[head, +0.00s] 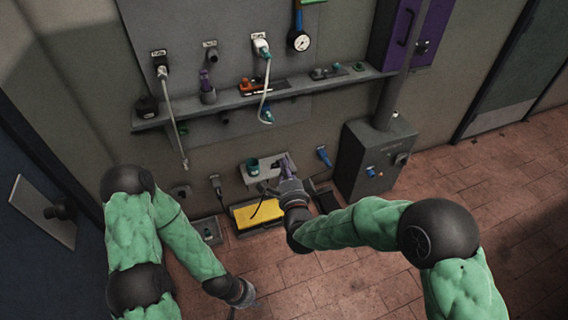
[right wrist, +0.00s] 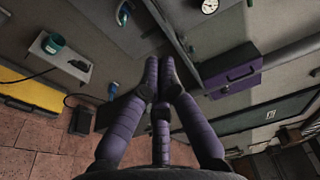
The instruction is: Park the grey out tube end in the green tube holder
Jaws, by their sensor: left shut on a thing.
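A pale tube (head: 172,110) hangs from a dark-ended wall socket at the left, and its lower end hangs free. A second pale tube (head: 264,88) runs from a white socket down to a teal end. I cannot tell which is the grey out tube. A teal-green cup-shaped holder (head: 253,166) stands on a pale wall shelf; it also shows in the right wrist view (right wrist: 53,43). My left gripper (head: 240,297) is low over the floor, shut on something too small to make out. My right gripper (head: 286,165) is beside the shelf, its purple fingers (right wrist: 158,68) together and apparently empty.
A long grey ledge (head: 230,101) with small fittings crosses the wall. A yellow box (head: 258,213) sits low below the pale shelf (head: 269,172). A grey cabinet (head: 372,160) stands right of it, under a purple box (head: 410,32). The tiled floor at right is clear.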

